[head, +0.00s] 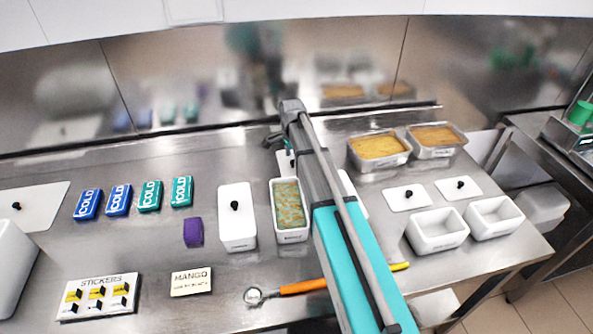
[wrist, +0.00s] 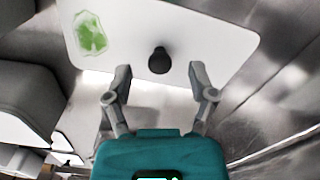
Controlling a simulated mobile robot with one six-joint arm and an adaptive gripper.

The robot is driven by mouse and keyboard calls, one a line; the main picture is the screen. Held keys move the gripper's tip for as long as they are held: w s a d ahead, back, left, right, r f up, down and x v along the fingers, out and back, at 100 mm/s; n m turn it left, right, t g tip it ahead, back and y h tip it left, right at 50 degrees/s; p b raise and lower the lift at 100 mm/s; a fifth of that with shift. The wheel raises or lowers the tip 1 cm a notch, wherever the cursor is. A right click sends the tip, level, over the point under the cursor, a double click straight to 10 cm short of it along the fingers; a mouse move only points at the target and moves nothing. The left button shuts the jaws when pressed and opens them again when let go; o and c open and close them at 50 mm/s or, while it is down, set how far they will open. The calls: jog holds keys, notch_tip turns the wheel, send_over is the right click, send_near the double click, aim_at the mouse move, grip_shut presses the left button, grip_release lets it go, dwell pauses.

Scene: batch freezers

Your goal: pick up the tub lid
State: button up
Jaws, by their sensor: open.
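The tub lid is a white rectangular plate (wrist: 205,35) with rounded corners, a black knob (wrist: 159,60) and a green patch at its left end in the wrist view. In the head view a white lid (head: 283,165) shows partly behind my arm, at the back of the open tub (head: 291,234) with speckled green-orange contents. My gripper (wrist: 160,74) is open and empty, its fingers spread on either side of the line to the knob. The knob lies just beyond the fingertips and is not gripped. In the head view my arm hides most of the gripper.
A white lidded tub (head: 237,230) stands left of the open tub. Blue and teal cold packs (head: 119,200) and a purple block (head: 193,232) lie farther left. Two filled pans (head: 380,148), two small lids (head: 407,197) and two empty white tubs (head: 437,230) are at right. A steel wall backs the counter.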

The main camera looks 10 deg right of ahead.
jog(key=shift+f+b, duration=0.85)
jog(key=shift+f, duration=0.3)
jog(key=shift+c, duration=0.3)
grip_shut()
